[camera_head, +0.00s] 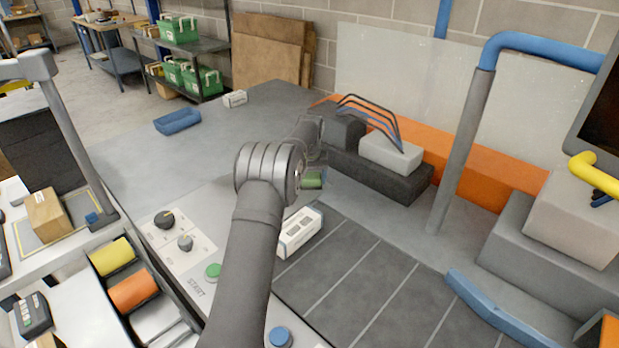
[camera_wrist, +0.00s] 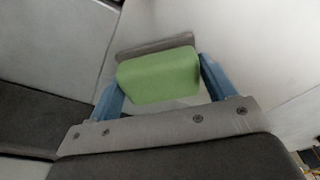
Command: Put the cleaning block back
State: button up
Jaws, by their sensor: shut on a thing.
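The cleaning block looks like a green block (camera_wrist: 158,76) with a grey layer along its far edge. In the wrist view my gripper (camera_wrist: 160,82) is shut on it, one blue finger at each side. The head view shows a small part of the green block (camera_head: 312,180) just beyond my wrist joint, above the grey worktop. My arm hides most of my gripper there. In the wrist view a pale surface lies behind the block; I cannot tell whether they touch.
A dark block with a pale, wire-topped piece (camera_head: 391,154) stands behind.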

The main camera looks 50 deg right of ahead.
aim_at(309, 175)
jog(key=o, duration=1)
jog(key=shift+c, duration=0.2)
notch_tip(309, 175, up, 12)
jog(key=s+a, duration=0.1)
jog(key=shift+s+a, duration=0.15)
jog(key=f, duration=0.4)
jog(key=w+f, duration=0.1)
jog(key=f, duration=0.2)
jog(key=d+f, duration=0.1)
jog(key=f, duration=0.3)
jog(key=shift+w+d+f, duration=0.1)
jog(key=shift+w+f, duration=0.05)
jog(key=shift+f, duration=0.2)
jog(key=shift+r, duration=1.75)
